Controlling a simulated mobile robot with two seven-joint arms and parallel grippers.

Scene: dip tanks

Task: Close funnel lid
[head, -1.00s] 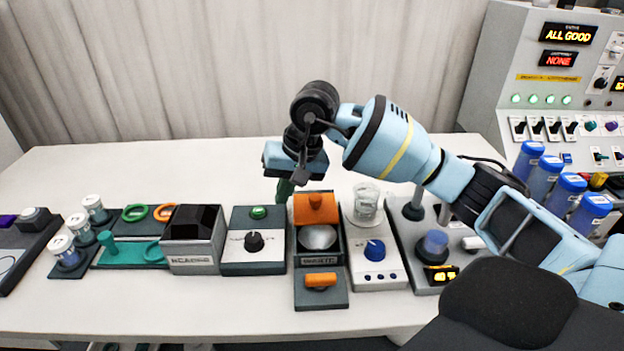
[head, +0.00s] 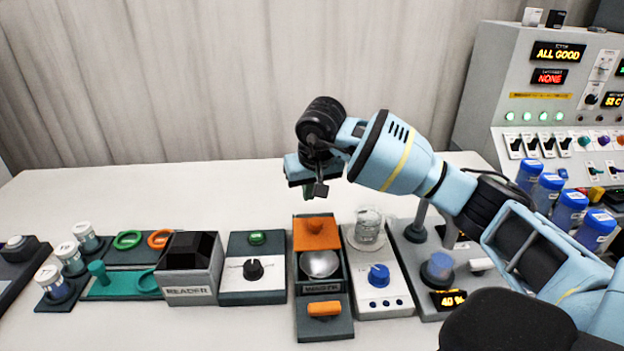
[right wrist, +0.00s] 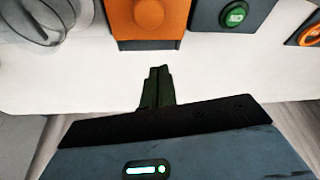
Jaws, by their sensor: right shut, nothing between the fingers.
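The funnel unit (head: 325,328) is a dark box with a silver funnel bowl (head: 319,264) in its top. Its orange lid (head: 316,234) stands open at the back of the bowl, which is uncovered. The lid's knob shows in the right wrist view (right wrist: 150,14). My right gripper (head: 308,192) is behind the lid, apart from it. In the right wrist view its shut, empty fingers (right wrist: 157,72) point toward the lid across a strip of white table. My left gripper is not in view.
The black-topped reader (head: 192,292) and a unit with a black dial (head: 253,290) stand left of the funnel. A blue-knobbed unit (head: 383,303) with a glass beaker (head: 369,226) stands close on the right. The table behind is clear.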

